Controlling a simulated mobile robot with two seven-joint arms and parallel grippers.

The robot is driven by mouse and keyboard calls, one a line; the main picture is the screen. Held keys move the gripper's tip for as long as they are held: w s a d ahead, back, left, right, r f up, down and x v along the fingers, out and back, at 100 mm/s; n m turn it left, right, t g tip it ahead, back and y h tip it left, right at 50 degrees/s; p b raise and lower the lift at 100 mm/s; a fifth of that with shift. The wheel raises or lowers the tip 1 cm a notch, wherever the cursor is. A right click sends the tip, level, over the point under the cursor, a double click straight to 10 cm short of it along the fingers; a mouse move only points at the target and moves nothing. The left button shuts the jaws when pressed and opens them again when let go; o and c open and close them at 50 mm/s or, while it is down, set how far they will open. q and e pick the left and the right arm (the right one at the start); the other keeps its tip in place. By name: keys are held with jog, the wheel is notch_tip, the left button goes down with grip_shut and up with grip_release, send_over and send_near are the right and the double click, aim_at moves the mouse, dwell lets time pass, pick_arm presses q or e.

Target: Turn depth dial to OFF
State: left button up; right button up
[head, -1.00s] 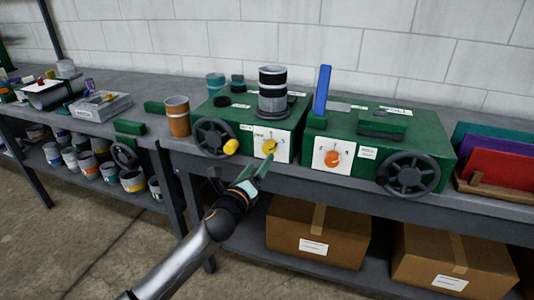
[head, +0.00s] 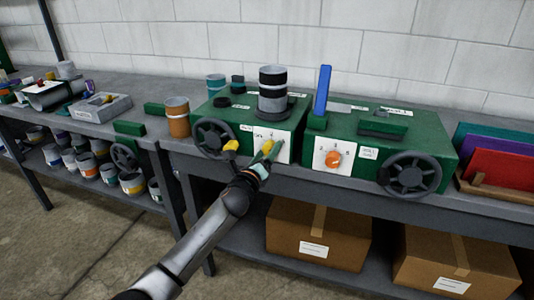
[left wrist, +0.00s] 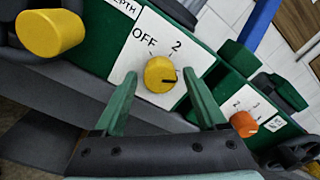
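The depth dial (left wrist: 160,74) is a round yellow knob on a white plate (left wrist: 150,38) marked DEPTH, OFF and 2. Its black pointer line aims right in the left wrist view, away from OFF. In the head view the plate (head: 284,150) is on the front of the left green machine (head: 205,112). My left gripper (head: 268,150) is in front of the dial. In the left wrist view its green fingers (left wrist: 159,76) are open, one on each side of the dial, with gaps visible. Contact cannot be told. My right gripper is in neither view.
A black handwheel (head: 212,138) with a yellow handle (head: 231,146) is just left of the dial. An orange dial (head: 333,158) and another handwheel (head: 411,175) are on the right green machine (head: 435,148). Cardboard boxes (head: 330,225) stand on the shelf below.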

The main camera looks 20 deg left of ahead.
pick_arm(q)
jog(key=c, duration=0.7)
grip_shut()
